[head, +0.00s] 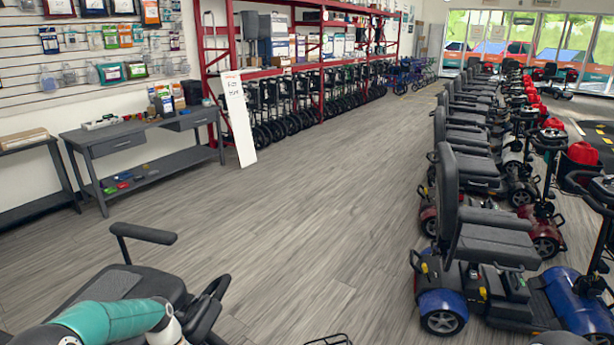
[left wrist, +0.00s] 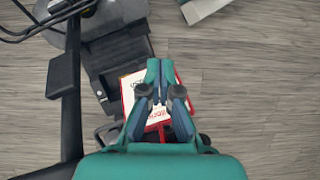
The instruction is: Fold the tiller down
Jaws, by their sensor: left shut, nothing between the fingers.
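A mobility scooter stands at the lower left of the head view, with a dark seat (head: 105,288) and a raised armrest (head: 145,233). My left arm crosses low in front of the seat. In the left wrist view my left gripper (left wrist: 160,68) is shut and empty, above a white card with a red frame (left wrist: 130,88). Black bars and cables (left wrist: 42,28) show at upper left there; which part is the tiller is unclear. My right gripper is not seen.
A row of scooters (head: 490,245) lines the right side. A grey workbench (head: 130,133) and red racking (head: 215,50) stand at the left and back, with a white sign board (head: 238,118) leaning there. A black wire frame (head: 328,340) shows at the bottom edge. The middle floor is clear.

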